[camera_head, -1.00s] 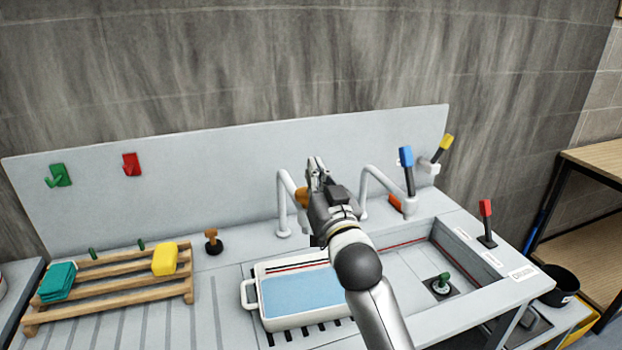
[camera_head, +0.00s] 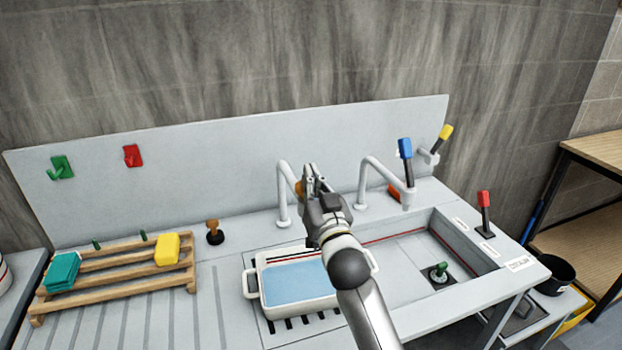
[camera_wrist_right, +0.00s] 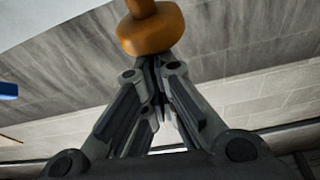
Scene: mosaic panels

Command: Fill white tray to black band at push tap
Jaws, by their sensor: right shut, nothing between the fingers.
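The white tray (camera_head: 252,284) stands on a slotted grate left of the sink basin and holds blue water (camera_head: 295,283). Dark and red lines show on its inner back wall above the water. The push tap (camera_head: 283,196) stands behind it, its spout end hidden by my right gripper. The tap's orange knob (camera_head: 299,188) also shows in the right wrist view (camera_wrist_right: 150,32). My right gripper (camera_head: 312,178) is shut and empty, fingertips at the knob; I cannot tell whether they touch it. Any water stream is hidden. My left gripper is out of view.
A second tap (camera_head: 372,180) with a blue lever (camera_head: 405,150) stands right. The sink holds a green plug (camera_head: 440,269). A red lever (camera_head: 484,205) is at the right edge. A wooden rack (camera_head: 120,283) with sponges and a dark-based knob (camera_head: 214,232) are left.

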